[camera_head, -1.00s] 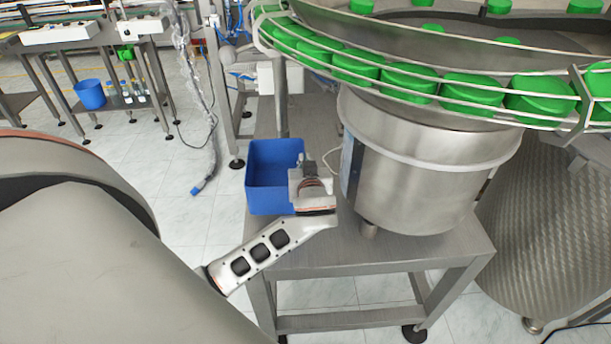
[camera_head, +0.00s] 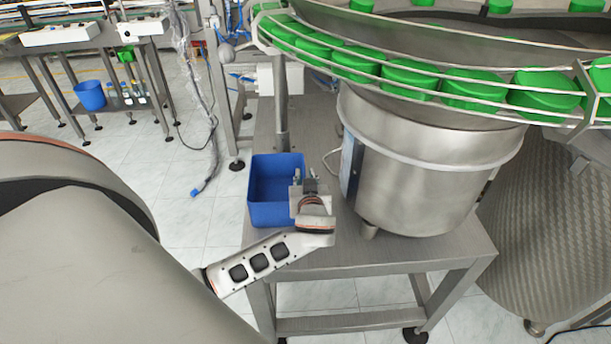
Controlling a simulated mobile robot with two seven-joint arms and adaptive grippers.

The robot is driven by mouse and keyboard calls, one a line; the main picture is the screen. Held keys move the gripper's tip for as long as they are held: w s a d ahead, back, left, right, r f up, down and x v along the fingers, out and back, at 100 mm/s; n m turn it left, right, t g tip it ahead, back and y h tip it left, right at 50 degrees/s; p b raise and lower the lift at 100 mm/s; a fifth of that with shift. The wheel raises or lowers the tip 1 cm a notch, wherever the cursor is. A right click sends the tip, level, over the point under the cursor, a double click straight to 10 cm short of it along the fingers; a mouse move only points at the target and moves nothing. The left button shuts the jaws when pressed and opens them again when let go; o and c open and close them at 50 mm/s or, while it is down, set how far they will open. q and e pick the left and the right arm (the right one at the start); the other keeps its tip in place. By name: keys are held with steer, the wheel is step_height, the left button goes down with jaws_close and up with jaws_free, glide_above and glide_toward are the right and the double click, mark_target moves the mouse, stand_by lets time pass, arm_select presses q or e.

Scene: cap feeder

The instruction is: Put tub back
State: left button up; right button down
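The blue tub (camera_head: 268,212) is upright at the left part of the steel table (camera_head: 400,252), left of the big steel feeder bowl's base. It looks empty, and it appears to rest on the tabletop. My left gripper (camera_head: 303,174) is at the tub's right wall, reaching in from the lower left. Its fingertips are small and close to the rim; whether they still clamp the wall is not clear. The gripper hides the tub's lower right side. My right gripper is not in view.
The feeder base (camera_head: 425,165) stands close to the right of the tub. A curved rail with green caps (camera_head: 405,78) runs above it. A steel post (camera_head: 282,110) rises behind the tub. Another blue bucket (camera_head: 90,95) sits on a far bench at left.

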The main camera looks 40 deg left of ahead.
arm_select(q)
steer(key=shift+r, duration=0.1)
steer(key=shift+r, duration=0.25)
steer(key=v, duration=1.2)
steer(key=shift+f, duration=0.15)
